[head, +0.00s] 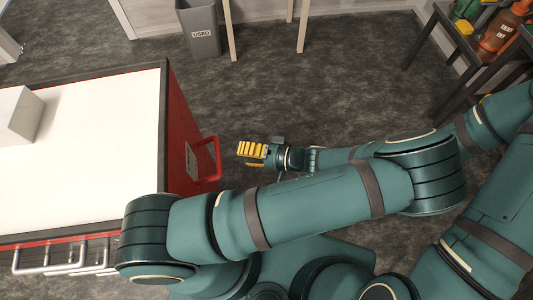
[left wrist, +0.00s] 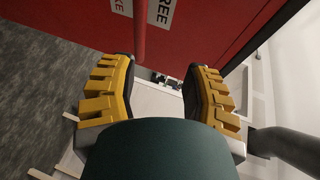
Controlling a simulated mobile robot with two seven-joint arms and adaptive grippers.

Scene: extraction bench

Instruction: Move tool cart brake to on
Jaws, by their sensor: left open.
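The tool cart (head: 90,130) stands at the left of the head view, with a white top and a red side. A red bar-shaped handle (head: 208,162) sticks out from that side beside a pale label. In the left wrist view a red bar (left wrist: 140,35) runs down between a label reading "FREE" (left wrist: 161,12) and a cut-off one ending in "KE" (left wrist: 122,7). My left gripper (head: 242,154) has yellow fingers and is open, a little right of the handle in the head view. My right gripper is not in view.
A grey box (head: 17,116) sits on the cart top. Metal drawer handles (head: 65,262) line its front. A grey bin marked "USED" (head: 200,30) stands at the back. A dark shelf (head: 455,40) with bottles is at upper right. Dark floor (head: 300,95) between is clear.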

